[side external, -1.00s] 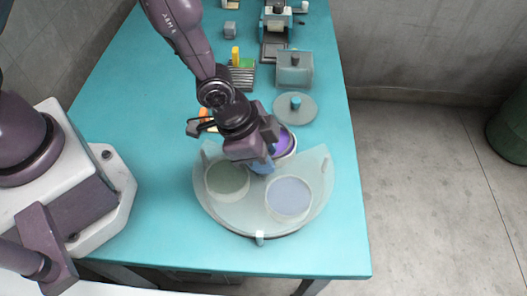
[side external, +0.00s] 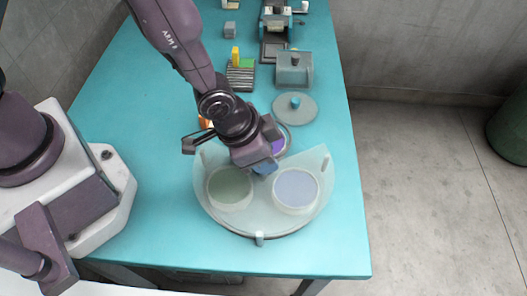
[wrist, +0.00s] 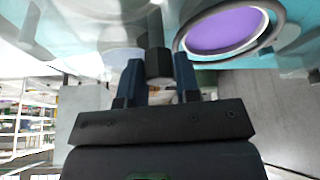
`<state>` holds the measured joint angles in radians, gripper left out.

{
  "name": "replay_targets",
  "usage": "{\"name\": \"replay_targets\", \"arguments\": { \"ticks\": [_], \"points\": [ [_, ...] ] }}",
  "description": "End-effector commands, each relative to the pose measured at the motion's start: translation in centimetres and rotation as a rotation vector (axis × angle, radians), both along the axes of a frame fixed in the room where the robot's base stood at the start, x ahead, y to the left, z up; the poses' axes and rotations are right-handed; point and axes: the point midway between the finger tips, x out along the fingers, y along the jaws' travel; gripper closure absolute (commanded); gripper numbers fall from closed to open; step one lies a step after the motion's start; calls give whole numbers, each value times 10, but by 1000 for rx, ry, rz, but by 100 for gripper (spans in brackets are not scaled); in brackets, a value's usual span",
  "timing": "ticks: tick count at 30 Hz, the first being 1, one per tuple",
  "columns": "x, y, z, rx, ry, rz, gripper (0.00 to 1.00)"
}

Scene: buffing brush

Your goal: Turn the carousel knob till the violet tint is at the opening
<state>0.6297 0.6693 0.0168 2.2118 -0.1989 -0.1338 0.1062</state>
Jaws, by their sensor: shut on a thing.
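The carousel lies near the table's front, its near part under a translucent fan-shaped cover (side external: 262,222). A green tint (side external: 230,186) and a pale blue-lavender tint (side external: 296,189) show through the cover. The violet tint (side external: 278,147) is at the far side, beyond the cover's edge, partly hidden by my gripper (side external: 264,168). In the wrist view the violet tint (wrist: 222,30) sits in a pale ring at upper right. The dark knob (wrist: 158,62) is between my blue fingers (wrist: 158,78), which are shut on it. The side view hides the knob.
Something orange (side external: 205,122) shows partly behind my wrist. The table's right edge is close to the cover.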

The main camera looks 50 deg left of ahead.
Motion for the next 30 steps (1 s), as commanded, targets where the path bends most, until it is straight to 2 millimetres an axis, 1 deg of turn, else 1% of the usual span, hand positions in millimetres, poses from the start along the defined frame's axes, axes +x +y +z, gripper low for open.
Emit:
{"name": "replay_targets", "arguments": {
  "ticks": [2, 3, 5, 6, 14, 17, 20, 23, 30],
  "points": [
    [1, 0, 0, 1, 0, 0, 93],
    [1, 0, 0, 1, 0, 0, 63],
    [1, 0, 0, 1, 0, 0, 49],
    [1, 0, 0, 1, 0, 0, 45],
    [0, 0, 0, 0, 0, -1, 45],
    [-1, 1, 5, 1, 0, -2, 45],
    [-5, 3, 16, 0, -2, -2, 45],
    [-10, 6, 32, -2, -3, -2, 45],
    [-27, 14, 75, -4, -5, -3, 45]
  ]
}}
